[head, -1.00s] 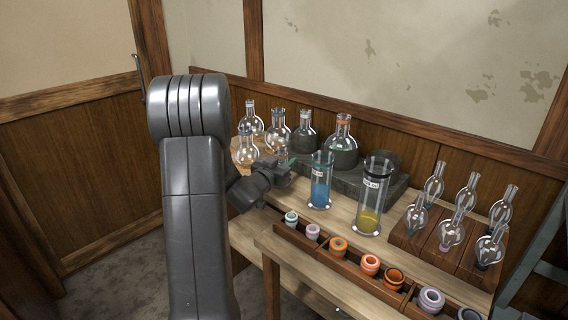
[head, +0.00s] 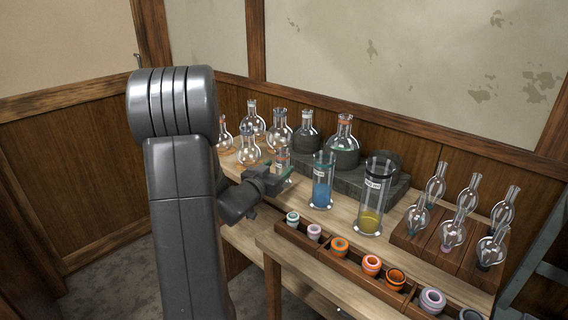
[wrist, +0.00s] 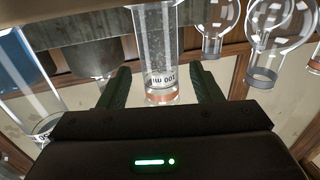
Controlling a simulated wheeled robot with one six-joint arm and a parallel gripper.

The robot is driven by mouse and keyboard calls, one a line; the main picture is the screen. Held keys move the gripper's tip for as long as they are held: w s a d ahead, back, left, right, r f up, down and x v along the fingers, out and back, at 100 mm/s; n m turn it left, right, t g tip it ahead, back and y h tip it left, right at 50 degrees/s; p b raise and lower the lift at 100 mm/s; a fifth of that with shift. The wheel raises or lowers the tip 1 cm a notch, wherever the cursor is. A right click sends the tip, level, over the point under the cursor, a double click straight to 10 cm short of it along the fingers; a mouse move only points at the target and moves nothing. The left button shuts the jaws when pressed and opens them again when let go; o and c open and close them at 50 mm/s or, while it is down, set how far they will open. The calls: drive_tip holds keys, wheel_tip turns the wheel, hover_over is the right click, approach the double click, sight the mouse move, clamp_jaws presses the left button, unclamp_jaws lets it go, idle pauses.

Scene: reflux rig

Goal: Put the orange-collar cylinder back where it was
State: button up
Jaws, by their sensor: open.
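The orange-collar cylinder (head: 283,157) is a small clear glass cylinder, partly hidden behind my gripper in the head view. In the wrist view the cylinder (wrist: 158,45) stands between the two fingers, with its 100 ml label and orange collar towards the palm. A gap shows between the glass and each finger. My gripper (wrist: 160,72) is open around it; in the head view the gripper (head: 277,178) is over the bench's left part. I cannot see the cylinder's base clearly in the head view.
A cylinder of blue liquid (head: 322,184) stands close right of my gripper, with a yellow-liquid cylinder (head: 371,200) beyond. Several round flasks (head: 248,150) stand close on the left and behind. A dark stone slab (head: 398,192) lies behind. A rack of coloured rings (head: 325,253) runs along the front.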

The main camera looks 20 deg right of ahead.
drive_tip(key=v, duration=0.6)
drive_tip(key=shift+s+a, duration=0.2)
drive_tip(key=shift+a, duration=0.05)
